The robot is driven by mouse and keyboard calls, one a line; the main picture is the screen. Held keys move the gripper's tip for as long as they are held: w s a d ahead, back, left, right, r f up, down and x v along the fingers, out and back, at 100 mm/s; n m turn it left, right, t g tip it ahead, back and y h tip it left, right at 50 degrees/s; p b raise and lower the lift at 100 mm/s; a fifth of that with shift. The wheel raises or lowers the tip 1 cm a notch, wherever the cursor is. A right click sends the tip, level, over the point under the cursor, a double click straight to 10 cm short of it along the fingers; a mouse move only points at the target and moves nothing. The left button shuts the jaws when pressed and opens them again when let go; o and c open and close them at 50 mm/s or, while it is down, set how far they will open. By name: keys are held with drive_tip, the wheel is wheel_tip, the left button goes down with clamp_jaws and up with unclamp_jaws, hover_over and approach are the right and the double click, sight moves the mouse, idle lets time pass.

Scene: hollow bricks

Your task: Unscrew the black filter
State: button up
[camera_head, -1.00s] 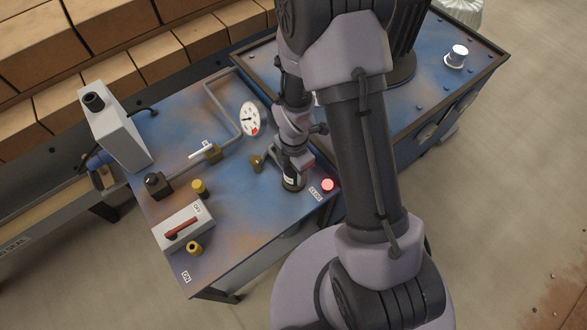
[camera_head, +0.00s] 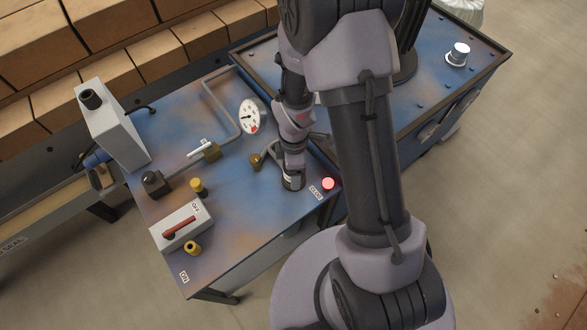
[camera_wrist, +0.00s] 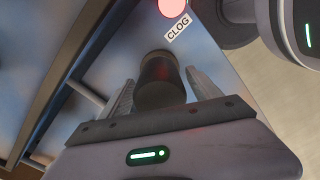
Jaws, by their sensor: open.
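The black filter (camera_wrist: 160,82) is a dark upright cylinder in the middle of the wrist view. My gripper (camera_wrist: 161,76) is open, one finger on each side of the filter, with visible gaps between the fingers and the filter. In the head view the fingers are largely hidden by my wrist.
A lit red lamp (camera_head: 328,184) and a CLOG label (camera_head: 315,192) sit just right of the filter. A brass fitting (camera_head: 256,161), gauge (camera_head: 253,117), pipe valve (camera_head: 211,151) and switch box (camera_head: 181,226) share the bench.

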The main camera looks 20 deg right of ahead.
drive_tip(key=m+b, duration=0.1)
drive_tip(key=m, duration=0.5)
drive_tip(key=shift+b, duration=0.35)
drive_tip(key=m, duration=0.5)
drive_tip(key=c, duration=1.5)
drive_tip(key=shift+o, duration=0.2)
drive_tip(key=n, duration=0.3)
drive_tip(key=shift+r+n+p, duration=0.1)
drive_tip(key=shift+n+p, duration=0.3)
drive_tip(key=shift+p, duration=0.05)
drive_tip(key=shift+n, duration=1)
